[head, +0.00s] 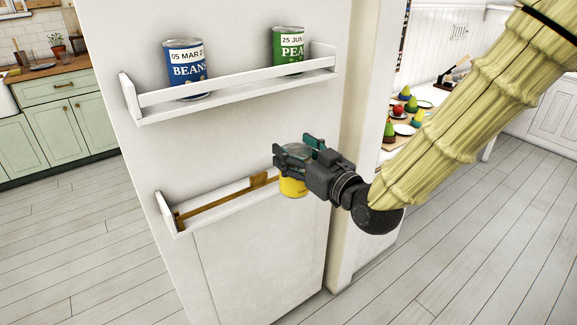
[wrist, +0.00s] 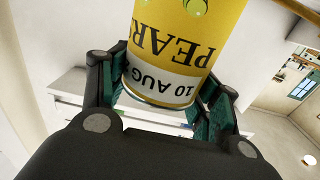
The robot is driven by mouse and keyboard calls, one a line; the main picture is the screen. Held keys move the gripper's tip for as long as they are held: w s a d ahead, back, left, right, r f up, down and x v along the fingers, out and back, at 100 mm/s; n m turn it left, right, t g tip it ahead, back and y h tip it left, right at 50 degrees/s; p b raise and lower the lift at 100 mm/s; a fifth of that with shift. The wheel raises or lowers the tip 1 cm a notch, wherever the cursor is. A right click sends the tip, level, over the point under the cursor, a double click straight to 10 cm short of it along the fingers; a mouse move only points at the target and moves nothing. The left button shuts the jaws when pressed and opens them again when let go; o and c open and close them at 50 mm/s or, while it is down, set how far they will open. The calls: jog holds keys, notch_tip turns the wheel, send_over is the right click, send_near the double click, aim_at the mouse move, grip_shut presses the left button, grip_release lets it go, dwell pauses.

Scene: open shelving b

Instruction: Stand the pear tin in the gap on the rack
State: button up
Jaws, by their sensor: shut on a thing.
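My gripper (head: 296,151) is shut on the pear tin (head: 293,186), with a finger on either side of it. The tin has a yellow label and looks roughly upright in the head view, held below and in front of the upper rack (head: 232,94). In the wrist view, the pear tin (wrist: 185,45) shows "PEAR" and "10 AUG" upside down between my gripper's teal pads (wrist: 165,92). On the upper rack, a blue beans tin (head: 187,70) stands left and a green peas tin (head: 288,48) right, with a bare gap between them.
A lower rack (head: 220,207) with a brown wooden piece (head: 258,181) is just left of the held tin. A table with colourful items (head: 405,110) stands behind the panel at right. Open floor lies on both sides.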

aim_at(280, 121)
jog(key=w, duration=0.5)
jog(key=w+a+p, duration=0.1)
jog(key=w, duration=0.4)
jog(key=w+f+p, duration=0.1)
jog(key=w, duration=0.4)
jog(key=shift+w+a+f, duration=0.1)
jog(key=shift+w+a, duration=0.1)
jog(key=shift+a, duration=0.1)
jog(key=shift+w+f, duration=0.2)
jog(key=shift+f+p, duration=0.5)
jog(key=shift+f, duration=1.1)
jog(key=shift+f, duration=0.15)
jog(key=o, duration=1.5)
jog(key=shift+s, duration=0.1)
jog(key=b+v, duration=0.1)
jog(key=v, duration=1.1)
jog(key=shift+b, duration=0.35)
